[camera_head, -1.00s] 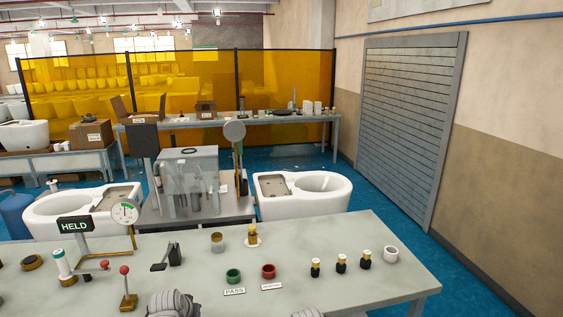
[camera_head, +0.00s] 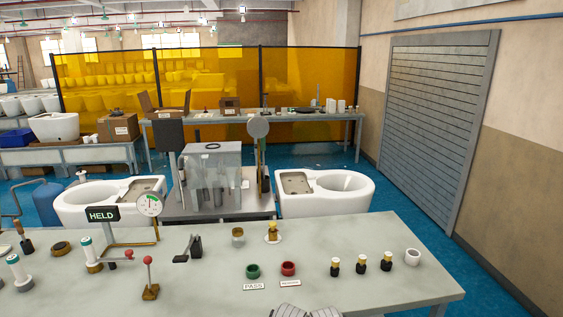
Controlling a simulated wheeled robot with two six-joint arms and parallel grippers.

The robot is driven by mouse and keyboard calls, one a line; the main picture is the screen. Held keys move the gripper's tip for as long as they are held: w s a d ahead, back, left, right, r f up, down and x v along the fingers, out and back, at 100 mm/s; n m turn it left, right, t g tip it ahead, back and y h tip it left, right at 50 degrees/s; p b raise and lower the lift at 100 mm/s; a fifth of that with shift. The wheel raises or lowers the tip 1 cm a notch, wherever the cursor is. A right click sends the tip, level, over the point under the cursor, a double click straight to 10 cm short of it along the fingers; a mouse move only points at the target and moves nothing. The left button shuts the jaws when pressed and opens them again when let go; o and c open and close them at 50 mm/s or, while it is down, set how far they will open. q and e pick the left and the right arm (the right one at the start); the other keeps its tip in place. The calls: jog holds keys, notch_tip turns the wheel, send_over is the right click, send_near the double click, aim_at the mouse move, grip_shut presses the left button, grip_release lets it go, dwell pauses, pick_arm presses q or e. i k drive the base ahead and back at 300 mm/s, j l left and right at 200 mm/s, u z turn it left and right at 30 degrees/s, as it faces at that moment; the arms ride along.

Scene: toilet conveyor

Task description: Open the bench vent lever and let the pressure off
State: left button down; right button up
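A lever with a red ball (camera_head: 148,260) stands nearly upright on a brass base near the bench front. Behind it, a second red-knobbed lever (camera_head: 128,255) lies about level beside a white, green-topped cylinder (camera_head: 92,255). A black lever-like fixture (camera_head: 188,249) stands to the right. I cannot tell which is the vent lever. A round gauge (camera_head: 150,204) is on a brass post beside a sign reading HELD (camera_head: 102,214); its needle is too small to read. A grey part, apparently my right gripper (camera_head: 300,311), shows at the bottom edge, fingers unclear. My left gripper is out of view.
The grey bench (camera_head: 365,288) also holds a green ring (camera_head: 253,271) by a PASS label, a red ring (camera_head: 288,268), several black-and-gold fittings (camera_head: 361,264) and a white cup (camera_head: 412,257). White toilet bowls (camera_head: 325,192) stand behind.

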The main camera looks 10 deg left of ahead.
aim_at(147, 259)
jog(key=j+u, duration=0.1)
jog(key=u, duration=1.35)
